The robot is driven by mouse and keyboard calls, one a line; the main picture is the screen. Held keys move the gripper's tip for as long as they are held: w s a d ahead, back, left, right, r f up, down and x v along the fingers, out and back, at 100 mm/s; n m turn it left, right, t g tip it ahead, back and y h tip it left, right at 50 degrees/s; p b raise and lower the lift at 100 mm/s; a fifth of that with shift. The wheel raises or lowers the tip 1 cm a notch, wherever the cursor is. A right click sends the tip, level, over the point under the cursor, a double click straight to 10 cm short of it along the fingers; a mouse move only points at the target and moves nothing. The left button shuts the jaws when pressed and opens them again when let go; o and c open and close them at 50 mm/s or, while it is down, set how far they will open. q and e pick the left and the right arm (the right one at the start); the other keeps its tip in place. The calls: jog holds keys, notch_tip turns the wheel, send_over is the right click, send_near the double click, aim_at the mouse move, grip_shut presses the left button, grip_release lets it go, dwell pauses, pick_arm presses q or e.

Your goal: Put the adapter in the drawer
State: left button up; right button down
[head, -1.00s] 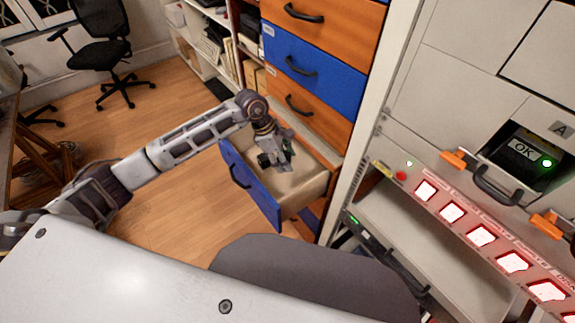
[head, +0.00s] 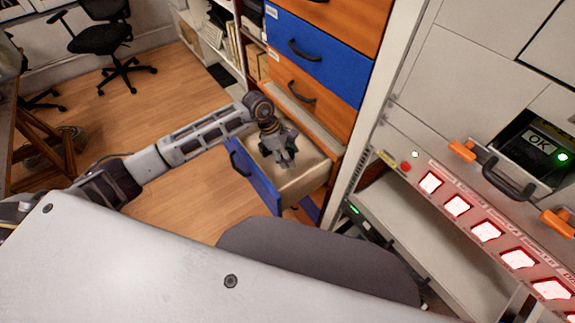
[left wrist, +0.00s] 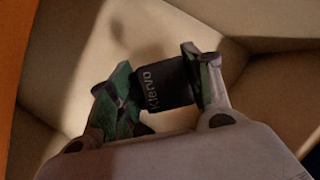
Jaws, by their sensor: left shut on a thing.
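The adapter (left wrist: 165,84) is a small dark block with light lettering, seen in the left wrist view between the two fingers. My left gripper (left wrist: 158,88) is shut on it. In the head view, my left gripper (head: 284,160) points down inside the open blue-fronted drawer (head: 252,181). The drawer's pale floor also shows in the left wrist view (left wrist: 85,55). The adapter is hard to make out in the head view. I cannot tell whether it touches the drawer floor. My right gripper is not in view.
Closed orange and blue drawers (head: 313,52) rise above the open one. A rack with lit red-white buttons (head: 457,205) stands to the right. A grey rounded shape (head: 320,262) lies in front of the drawer. Wooden floor (head: 170,90) is free at left.

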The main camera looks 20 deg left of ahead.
aim_at(292, 173)
pick_arm(q)
notch_tip(292, 173, down, 2)
jog(key=shift+f, duration=0.7)
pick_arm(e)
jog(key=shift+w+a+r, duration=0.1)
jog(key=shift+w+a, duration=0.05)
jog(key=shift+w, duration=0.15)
pick_arm(q)
jog(key=shift+f, duration=0.25)
notch_tip(292, 173, down, 3)
jog(key=shift+r, duration=0.2)
jog(key=shift+f, duration=0.3)
jog(key=shift+f, duration=0.1)
jog(key=o, duration=1.2)
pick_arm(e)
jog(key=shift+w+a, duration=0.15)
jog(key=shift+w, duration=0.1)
